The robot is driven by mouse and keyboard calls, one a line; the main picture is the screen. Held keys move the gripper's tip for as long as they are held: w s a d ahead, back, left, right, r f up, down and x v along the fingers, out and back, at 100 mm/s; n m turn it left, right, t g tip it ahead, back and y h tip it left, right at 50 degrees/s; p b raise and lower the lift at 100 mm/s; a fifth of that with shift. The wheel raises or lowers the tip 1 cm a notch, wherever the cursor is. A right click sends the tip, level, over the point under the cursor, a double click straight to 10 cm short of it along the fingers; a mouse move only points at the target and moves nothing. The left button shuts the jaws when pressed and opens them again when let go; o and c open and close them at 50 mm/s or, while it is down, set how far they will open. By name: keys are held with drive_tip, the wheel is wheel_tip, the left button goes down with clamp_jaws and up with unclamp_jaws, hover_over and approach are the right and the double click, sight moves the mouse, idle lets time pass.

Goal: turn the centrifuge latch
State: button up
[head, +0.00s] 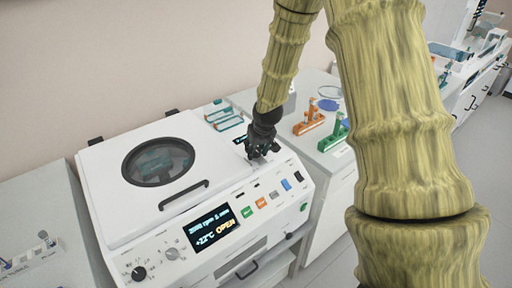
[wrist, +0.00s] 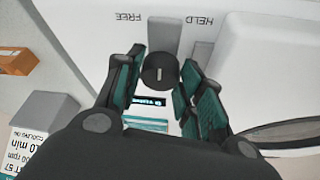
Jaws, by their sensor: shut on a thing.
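The white centrifuge (head: 100,190) stands with its lid down; a round dark window (head: 158,162) and a black handle (head: 184,195) are on the lid. My gripper (head: 262,152) is at the top right of the centrifuge, beside the lid. In the wrist view my gripper (wrist: 160,85) has its fingers on both sides of the round dark latch knob (wrist: 160,71), shut on it. The labels FREE and HELD show above the knob, upside down. In the head view the latch is hidden behind my gripper.
An orange rack (head: 309,117) and a green rack (head: 334,134) stand on the counter to the right. Teal-edged racks (head: 224,117) lie behind the centrifuge. A counter with small items (head: 43,240) is at the left. In the wrist view the lid (wrist: 275,70) is close beside the fingers.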

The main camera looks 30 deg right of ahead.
drive_tip(key=shift+n, duration=0.4)
drive_tip(key=o, duration=1)
drive_tip(key=shift+d, duration=0.1)
drive_tip(key=shift+v, duration=6)
drive_tip(key=shift+d, duration=0.1)
